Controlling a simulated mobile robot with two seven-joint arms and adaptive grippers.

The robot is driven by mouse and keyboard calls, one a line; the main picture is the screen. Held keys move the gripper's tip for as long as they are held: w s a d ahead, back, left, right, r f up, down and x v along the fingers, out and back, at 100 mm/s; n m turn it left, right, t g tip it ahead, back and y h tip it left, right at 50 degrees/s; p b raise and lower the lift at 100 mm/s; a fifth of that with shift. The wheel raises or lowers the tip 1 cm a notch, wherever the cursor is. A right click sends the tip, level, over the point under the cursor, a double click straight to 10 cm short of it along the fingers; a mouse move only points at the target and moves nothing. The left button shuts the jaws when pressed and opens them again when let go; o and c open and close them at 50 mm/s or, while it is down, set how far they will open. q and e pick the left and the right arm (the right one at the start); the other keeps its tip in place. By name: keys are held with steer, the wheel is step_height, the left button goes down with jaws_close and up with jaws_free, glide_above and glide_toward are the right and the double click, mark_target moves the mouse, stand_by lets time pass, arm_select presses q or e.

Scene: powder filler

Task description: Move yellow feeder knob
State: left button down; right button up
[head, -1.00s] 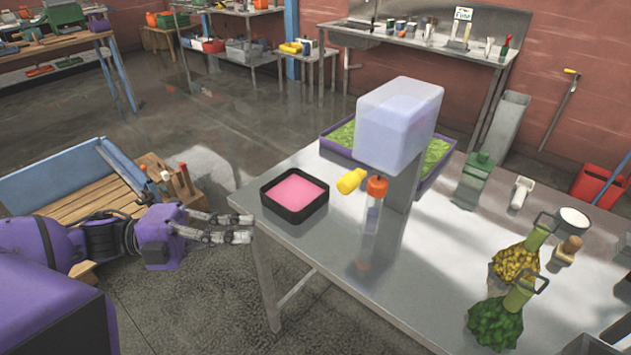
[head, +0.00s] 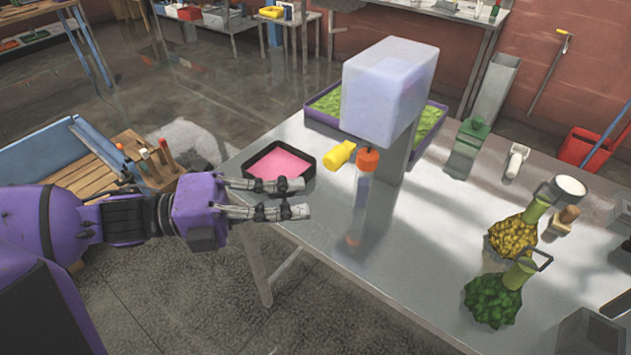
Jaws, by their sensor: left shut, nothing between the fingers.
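The yellow feeder knob (head: 339,155) sticks out to the left from under the feeder's translucent white box (head: 388,88), above the metal table. My left gripper (head: 306,199) reaches in from the left over the table's near-left edge. It is shut and empty, its fingertips pointing right, in front of the black tray of pink powder (head: 262,185) and partly covering it. The fingertips are apart from the knob, lower and to its left in the picture. My right gripper is not in view.
A purple-rimmed tray of green material (head: 322,106) lies behind the feeder. The table's front middle is clear.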

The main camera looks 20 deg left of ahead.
mark_target(334, 169)
arm_select(q)
steer(key=w, duration=0.1)
steer(key=w+d, duration=0.1)
steer(key=w, duration=0.1)
steer(key=w+d+b, duration=0.1)
steer(key=shift+w+d, duration=0.15)
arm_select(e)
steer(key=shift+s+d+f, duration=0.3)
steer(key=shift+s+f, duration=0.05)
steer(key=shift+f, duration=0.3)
arm_select(q)
steer(key=w+b, duration=0.1)
steer(key=w, duration=0.1)
steer(key=w+d+b, duration=0.1)
steer(key=w, duration=0.1)
steer(key=shift+d, duration=0.2)
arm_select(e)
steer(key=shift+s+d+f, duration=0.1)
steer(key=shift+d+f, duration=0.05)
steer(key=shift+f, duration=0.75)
